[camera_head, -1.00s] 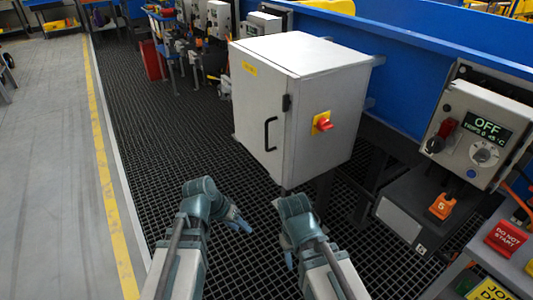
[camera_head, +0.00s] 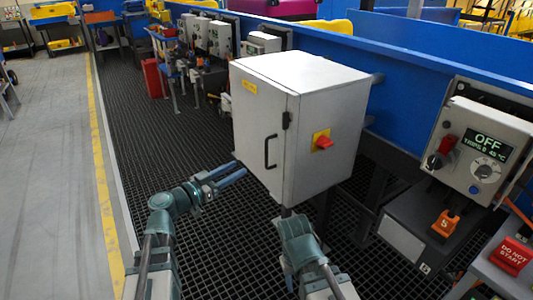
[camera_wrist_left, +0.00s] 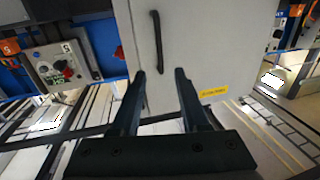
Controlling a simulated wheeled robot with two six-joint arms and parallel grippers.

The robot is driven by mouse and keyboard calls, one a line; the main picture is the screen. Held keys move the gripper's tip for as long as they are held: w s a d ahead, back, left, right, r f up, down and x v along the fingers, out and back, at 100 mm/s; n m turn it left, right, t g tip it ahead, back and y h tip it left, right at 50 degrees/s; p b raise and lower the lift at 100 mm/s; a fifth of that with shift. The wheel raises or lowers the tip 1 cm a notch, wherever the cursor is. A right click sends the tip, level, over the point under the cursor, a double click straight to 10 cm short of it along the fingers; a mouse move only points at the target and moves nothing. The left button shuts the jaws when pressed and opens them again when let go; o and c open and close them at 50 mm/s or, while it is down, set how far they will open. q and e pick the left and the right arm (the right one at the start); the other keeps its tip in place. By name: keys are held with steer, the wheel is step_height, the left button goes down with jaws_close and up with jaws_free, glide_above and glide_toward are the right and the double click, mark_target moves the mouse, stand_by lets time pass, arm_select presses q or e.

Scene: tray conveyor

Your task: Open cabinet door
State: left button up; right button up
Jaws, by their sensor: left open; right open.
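The cabinet (camera_head: 300,85) is a light grey box. Its closed door (camera_head: 252,125) faces left and bears a black bar handle (camera_head: 270,152) near the right edge and a yellow label (camera_head: 250,87). My left gripper (camera_head: 240,170) is open, just left of and below the handle, pointing at the door. In the left wrist view the open fingers (camera_wrist_left: 159,72) lie either side of the handle's lower end (camera_wrist_left: 157,42); contact cannot be told. My right gripper (camera_head: 289,270) is low in front of the cabinet, its fingers mostly hidden by the wrist.
A red switch (camera_head: 322,142) sits on the cabinet's right face. A control box (camera_head: 478,150) reading OFF is on the right, by the blue conveyor wall (camera_head: 420,80). Dark grating (camera_head: 140,130) left of the cabinet is clear. A yellow floor line (camera_head: 103,180) runs further left.

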mark_target(266, 166)
arm_select(q)
steer(key=x, duration=1.3)
steer(key=shift+w+d, duration=0.2)
steer(key=shift+w, duration=0.05)
steer(key=shift+c, duration=0.3)
jaws_close()
stand_by(0.7)
